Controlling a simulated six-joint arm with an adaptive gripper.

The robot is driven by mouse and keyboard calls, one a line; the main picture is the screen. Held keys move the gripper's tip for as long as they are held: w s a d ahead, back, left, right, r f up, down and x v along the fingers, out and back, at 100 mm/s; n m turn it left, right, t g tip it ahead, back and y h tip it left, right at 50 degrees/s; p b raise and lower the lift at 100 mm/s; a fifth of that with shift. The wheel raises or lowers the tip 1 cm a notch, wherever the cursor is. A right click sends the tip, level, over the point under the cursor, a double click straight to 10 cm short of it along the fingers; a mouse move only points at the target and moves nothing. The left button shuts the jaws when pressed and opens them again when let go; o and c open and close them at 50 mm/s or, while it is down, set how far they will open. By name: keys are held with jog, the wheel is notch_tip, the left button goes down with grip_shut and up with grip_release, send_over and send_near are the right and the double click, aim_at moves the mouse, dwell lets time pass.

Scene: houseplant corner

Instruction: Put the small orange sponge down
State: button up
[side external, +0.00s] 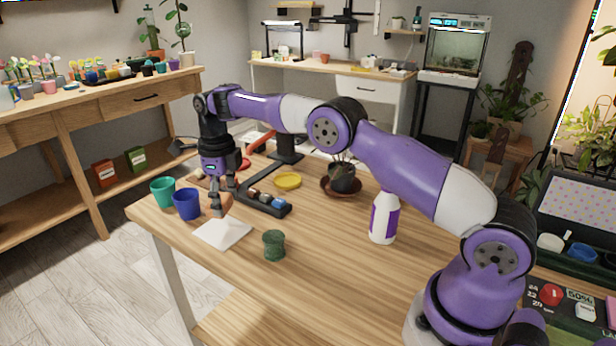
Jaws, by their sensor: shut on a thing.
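My purple and black gripper (217,205) points down over the left part of the wooden table, just above and behind a white square (222,233). It is shut on a small orange-brown thing (214,203), which looks like the small orange sponge. The fingers hide much of it, and I cannot tell whether its underside touches anything.
A blue pot (186,204) and a teal pot (162,191) stand close left of my gripper. The front table area is clear.

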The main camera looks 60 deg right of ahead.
aim_at(228, 211)
jog(key=shift+d+f, duration=0.15)
jog(key=shift+f, duration=1.95)
jog(key=o, duration=1)
jog(key=shift+f, duration=0.15)
